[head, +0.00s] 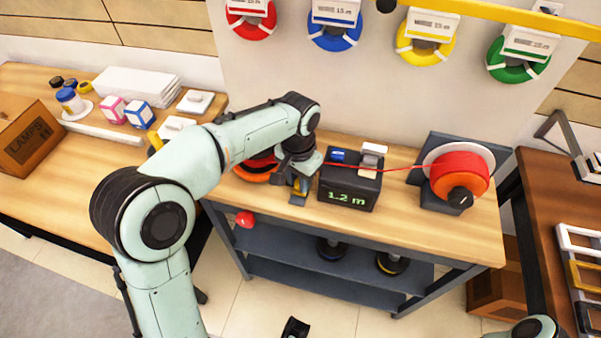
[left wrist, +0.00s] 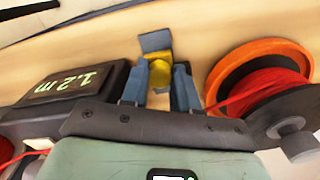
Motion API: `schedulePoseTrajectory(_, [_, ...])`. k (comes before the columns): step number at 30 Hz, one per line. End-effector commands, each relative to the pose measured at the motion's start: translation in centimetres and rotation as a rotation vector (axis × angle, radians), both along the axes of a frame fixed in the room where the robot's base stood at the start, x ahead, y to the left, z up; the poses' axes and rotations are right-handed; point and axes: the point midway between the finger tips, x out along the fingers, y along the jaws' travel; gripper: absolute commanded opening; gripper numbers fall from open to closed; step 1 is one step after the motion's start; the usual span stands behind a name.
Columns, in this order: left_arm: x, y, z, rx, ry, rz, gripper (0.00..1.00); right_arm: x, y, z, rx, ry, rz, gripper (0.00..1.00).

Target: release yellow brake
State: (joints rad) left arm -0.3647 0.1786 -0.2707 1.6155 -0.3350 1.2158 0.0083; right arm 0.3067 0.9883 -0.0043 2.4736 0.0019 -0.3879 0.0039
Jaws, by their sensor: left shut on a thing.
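The yellow brake (left wrist: 160,72) is a small yellow piece on a grey bracket (left wrist: 155,42), left of the measuring box on the workbench. My left gripper (left wrist: 160,90) reaches down over it, one finger on each side, and is shut on it. In the head view my left gripper (head: 300,186) partly hides the yellow part. The black measuring box (head: 348,185) reads 1.2 m. A red cord (head: 400,168) runs from the box to a red spool (head: 462,172) on the right.
An orange-rimmed spool with red cord (left wrist: 262,80) stands close beside the left gripper. Coloured cord coils (head: 335,32) hang on the wall behind. A red ball-like piece (head: 245,219) shows at the bench's front edge. The bench top's front right is clear.

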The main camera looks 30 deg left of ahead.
Motion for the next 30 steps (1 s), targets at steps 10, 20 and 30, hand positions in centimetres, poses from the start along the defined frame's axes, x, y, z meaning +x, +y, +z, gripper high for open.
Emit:
schedulePoseTrajectory(10, [-0.5,-0.2,-0.1,-0.001,0.009,-0.001,0.39,0.0,0.0,0.0,0.0,-0.001,0.0,0.43])
schedulePoseTrajectory(20, [-0.4,-0.1,0.0,0.0,0.003,-0.001,0.55,0.0,0.0,0.0,0.0,-0.001,0.0,0.43])
schedulePoseTrajectory(30, [-0.2,-0.1,4.9,-0.001,-0.004,0.0,0.55,0.1,0.0,1.0,0.001,0.002,0.001,0.43])
